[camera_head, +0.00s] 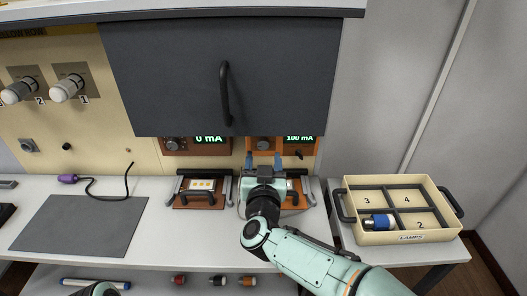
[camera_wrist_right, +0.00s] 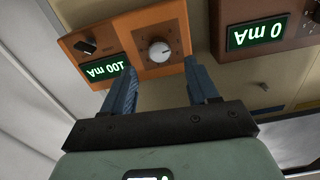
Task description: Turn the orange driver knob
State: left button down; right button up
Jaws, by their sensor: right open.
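The orange driver (camera_head: 285,142) stands under the dark raised panel and its display reads 100 mA. Its knob (camera_head: 263,143) is on its left side in the head view. In the right wrist view, which is upside down, the pale round knob (camera_wrist_right: 160,52) has a dark pointer mark. My right gripper (camera_head: 263,161) is open and empty in front of the driver. In the wrist view its blue fingers (camera_wrist_right: 159,72) are spread to either side below the knob, apart from it. Only a bit of my left arm shows at the bottom left of the head view.
A brown driver (camera_head: 188,142) reading 0 mA stands to the left. A board with a lit plate (camera_head: 201,185) lies before it. A lamp tray (camera_head: 397,237) with a blue-ended lamp (camera_head: 378,222) stands right. The dark panel (camera_head: 190,75) hangs low above the drivers.

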aim_at(264, 145)
jog(key=shift+w, duration=2.4)
jog(key=c, duration=1)
